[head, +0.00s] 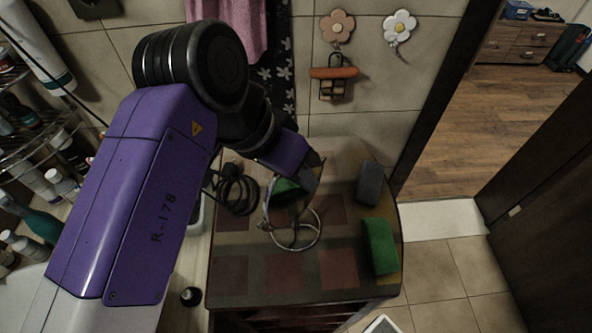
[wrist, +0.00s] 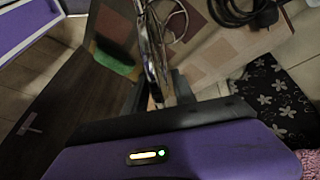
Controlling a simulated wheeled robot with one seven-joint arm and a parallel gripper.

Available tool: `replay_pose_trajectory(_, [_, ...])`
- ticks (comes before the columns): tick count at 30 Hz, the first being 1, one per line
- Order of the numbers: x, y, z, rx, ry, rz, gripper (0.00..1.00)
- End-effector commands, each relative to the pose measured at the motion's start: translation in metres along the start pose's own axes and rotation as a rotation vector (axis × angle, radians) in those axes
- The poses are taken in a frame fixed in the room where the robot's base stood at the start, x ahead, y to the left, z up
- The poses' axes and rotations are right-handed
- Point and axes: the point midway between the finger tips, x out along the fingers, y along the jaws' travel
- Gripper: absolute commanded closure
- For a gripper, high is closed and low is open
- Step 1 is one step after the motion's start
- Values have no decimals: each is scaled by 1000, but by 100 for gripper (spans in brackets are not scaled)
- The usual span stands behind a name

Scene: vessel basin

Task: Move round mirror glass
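The round mirror glass (head: 285,191) is tilted steeply below my gripper in the head view, with a green reflection in it. In the wrist view the mirror glass (wrist: 152,45) is nearly edge-on and runs up from between the fingers. My gripper (head: 307,180) appears shut on its rim; in the wrist view the gripper (wrist: 163,92) partly hides the contact. A pale wire ring stand (head: 318,240) sits on the cabinet top just below the mirror. I cannot tell whether mirror and stand touch.
The patterned cabinet top (head: 232,285) carries a green sponge (head: 379,246) and a dark grey block (head: 369,183) at right. A coiled black cable (head: 237,190) lies at left. Hooks hold an orange-handled item (head: 333,73) on the tiled wall behind. Open floor lies to the right.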

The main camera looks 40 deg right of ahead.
Motion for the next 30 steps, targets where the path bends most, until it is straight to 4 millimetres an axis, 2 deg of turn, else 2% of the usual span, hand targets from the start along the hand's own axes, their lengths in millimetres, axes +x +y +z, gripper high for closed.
replay_pose_trajectory(5, [-11, -1, 0, -1, 0, -2, 68])
replay_pose_trajectory(12, [-50, -1, 0, 0, 0, -3, 68])
replay_pose_trajectory(18, [-73, -1, 0, 0, 0, 0, 68])
replay_pose_trajectory(30, [-78, 0, 0, 0, 0, 0, 68])
